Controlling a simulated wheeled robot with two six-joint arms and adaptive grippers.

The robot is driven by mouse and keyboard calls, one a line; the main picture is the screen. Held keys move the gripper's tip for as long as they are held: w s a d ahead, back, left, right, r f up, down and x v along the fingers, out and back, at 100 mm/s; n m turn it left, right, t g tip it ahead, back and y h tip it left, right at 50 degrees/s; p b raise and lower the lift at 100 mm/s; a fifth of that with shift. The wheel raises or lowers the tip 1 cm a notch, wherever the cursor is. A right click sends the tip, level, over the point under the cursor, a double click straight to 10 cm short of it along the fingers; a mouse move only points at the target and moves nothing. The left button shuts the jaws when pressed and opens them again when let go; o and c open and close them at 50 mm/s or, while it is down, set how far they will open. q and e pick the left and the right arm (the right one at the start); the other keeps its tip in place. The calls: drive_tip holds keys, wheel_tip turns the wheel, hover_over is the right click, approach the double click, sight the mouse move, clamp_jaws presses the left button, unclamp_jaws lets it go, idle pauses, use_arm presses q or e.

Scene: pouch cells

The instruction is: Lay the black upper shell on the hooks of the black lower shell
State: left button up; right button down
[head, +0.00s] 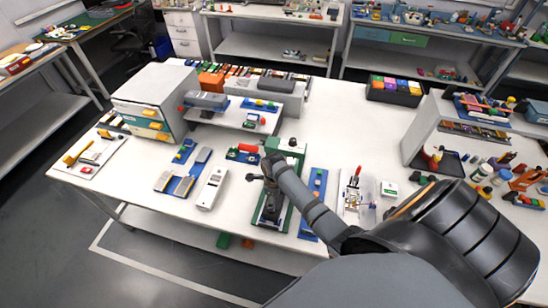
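My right arm comes in from the lower right. Its wrist and gripper (268,205) are over a green fixture (287,216) near the front middle of the white table. Dark parts show at the lower end of the gripper, above the fixture's base. I cannot tell which of them are fingers and which might be the black upper shell or the black lower shell. The hooks are too small to make out. I cannot tell whether the gripper is open or shut. My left gripper is not in view.
Left of the fixture lie a white device (213,188) and a blue tray with grey blocks (182,185). A red cylinder (248,148) lies behind. A black bin of coloured blocks (395,90) is at the back right.

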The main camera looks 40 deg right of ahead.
drive_tip(key=shift+f, duration=0.15)
drive_tip(key=shift+c, duration=1.7)
unclamp_jaws()
wheel_tip(320, 180, up, 12)
